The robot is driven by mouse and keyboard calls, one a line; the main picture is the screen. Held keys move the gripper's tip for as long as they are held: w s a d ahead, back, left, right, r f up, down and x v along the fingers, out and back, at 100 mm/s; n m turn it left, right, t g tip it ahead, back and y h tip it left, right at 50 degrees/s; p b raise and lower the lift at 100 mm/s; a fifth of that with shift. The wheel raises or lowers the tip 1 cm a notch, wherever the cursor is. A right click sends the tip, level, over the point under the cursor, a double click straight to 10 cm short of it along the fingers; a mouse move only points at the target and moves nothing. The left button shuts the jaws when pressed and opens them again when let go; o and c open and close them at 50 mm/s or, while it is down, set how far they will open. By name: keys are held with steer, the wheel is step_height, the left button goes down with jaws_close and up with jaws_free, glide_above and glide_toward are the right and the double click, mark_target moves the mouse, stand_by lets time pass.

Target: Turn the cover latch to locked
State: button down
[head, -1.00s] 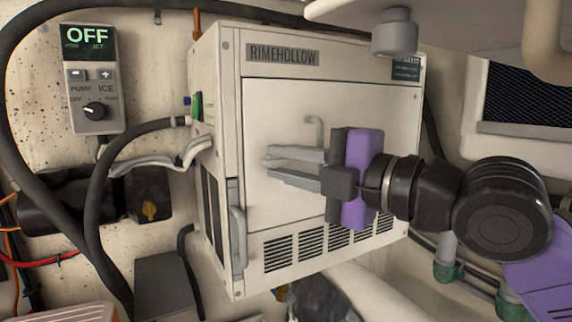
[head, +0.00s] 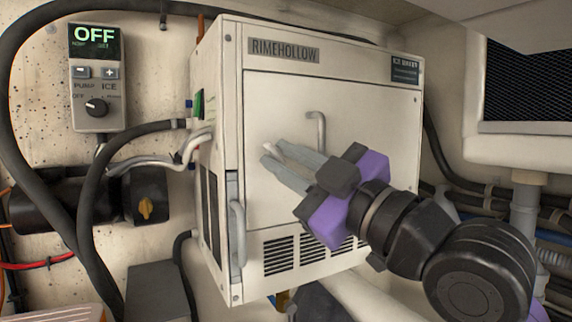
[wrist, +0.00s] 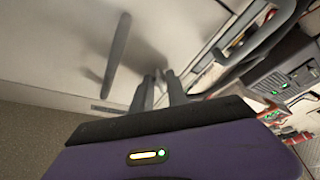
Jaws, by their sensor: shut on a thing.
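The cover (head: 345,105) is the pale front panel of the RIMEHOLLOW box, and it lies flush in its frame. My gripper (head: 273,152) reaches in from the lower right, its two grey fingers angled up and left at the cover's left half. The fingers are closed on a small pale piece there, which I take for the cover latch. The fingers hide most of it, so its exact angle cannot be told. In the wrist view my gripper's fingers (wrist: 160,80) meet the cover's surface with a narrow gap between them.
A bent grey handle (head: 317,130) stands out from the cover just above my fingers, and a vertical grey handle (head: 237,235) is on the box's left front edge. The control panel (head: 97,80) at left reads OFF. Hoses run between. A vented housing (head: 520,145) is at right.

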steer(key=m+t, duration=0.1)
steer(key=m, duration=0.1)
steer(key=m+t+h+p, duration=0.1)
steer(key=m, duration=0.1)
steer(key=m+p, duration=0.1)
steer(key=m, duration=0.1)
steer(key=shift+s+a+t+h, duration=0.1)
steer(key=shift+a+t+h, duration=0.2)
steer(key=shift+t, duration=0.1)
steer(key=shift+f+m+t+h+p, duration=0.1)
steer(key=shift+m+t+h+p, duration=0.45)
steer(key=shift+m, duration=0.75)
steer(key=shift+f+m+t+h+p, duration=0.1)
steer(key=shift+m+t+h+p, duration=0.2)
steer(key=shift+m+p, duration=0.7)
steer(key=shift+m, duration=0.6)
steer(key=c, duration=1.3)
jaws_free()
steer(key=shift+s, duration=0.1)
steer(key=shift+b, duration=0.3)
